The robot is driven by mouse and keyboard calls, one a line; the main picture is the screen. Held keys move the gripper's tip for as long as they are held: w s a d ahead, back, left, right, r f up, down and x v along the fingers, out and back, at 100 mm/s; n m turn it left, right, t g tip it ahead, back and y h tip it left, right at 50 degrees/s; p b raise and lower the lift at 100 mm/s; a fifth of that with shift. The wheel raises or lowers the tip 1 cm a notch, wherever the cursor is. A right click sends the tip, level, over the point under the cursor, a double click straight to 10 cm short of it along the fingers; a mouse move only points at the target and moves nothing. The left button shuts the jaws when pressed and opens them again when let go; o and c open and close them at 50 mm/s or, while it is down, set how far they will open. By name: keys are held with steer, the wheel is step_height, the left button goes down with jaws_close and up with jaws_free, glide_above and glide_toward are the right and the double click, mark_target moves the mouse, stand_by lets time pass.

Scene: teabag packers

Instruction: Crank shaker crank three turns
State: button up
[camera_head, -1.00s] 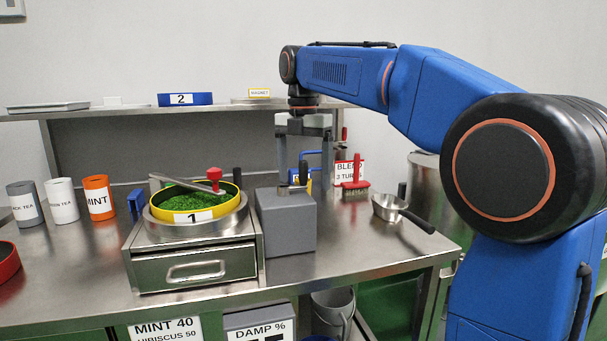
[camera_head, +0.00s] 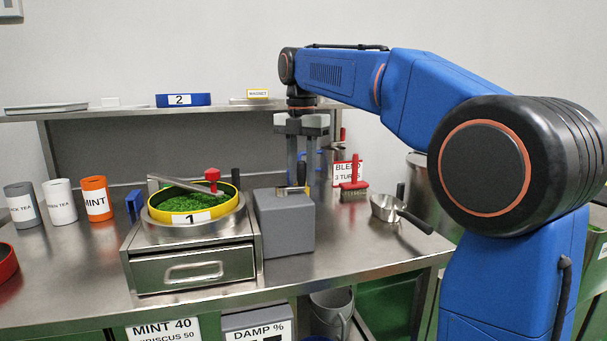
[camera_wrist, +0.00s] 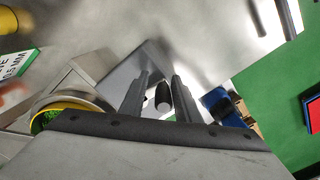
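The shaker is a steel unit with a drawer (camera_head: 195,268). On it sits a yellow sieve (camera_head: 232,200) marked 1, full of green leaf. A grey box (camera_head: 284,224) stands at its right. A crank with an upright black handle (camera_head: 302,172) is on top of this box. My gripper (camera_head: 302,182) points down over the box, with its fingers around the handle. In the wrist view the black handle (camera_wrist: 162,97) shows between the two fingers. A gap shows on the left finger's side, so my gripper looks partly open and not clamped.
A bar with a red knob (camera_head: 212,175) lies across the sieve. A red brush (camera_head: 353,184), a sign (camera_head: 347,171) and a metal scoop (camera_head: 387,208) are to the right. Tea canisters (camera_head: 60,203) stand at the left. A shelf (camera_head: 110,112) runs behind.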

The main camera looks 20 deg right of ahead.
steer(key=o, duration=1.3)
steer(key=shift+a, duration=0.1)
steer(key=shift+s+a, duration=0.1)
steer(key=shift+s, duration=0.6)
steer(key=c, duration=1.8)
steer(key=shift+w+d, duration=0.2)
steer(key=shift+w, duration=0.5)
steer(key=o, duration=1.8)
steer(key=shift+a, duration=0.1)
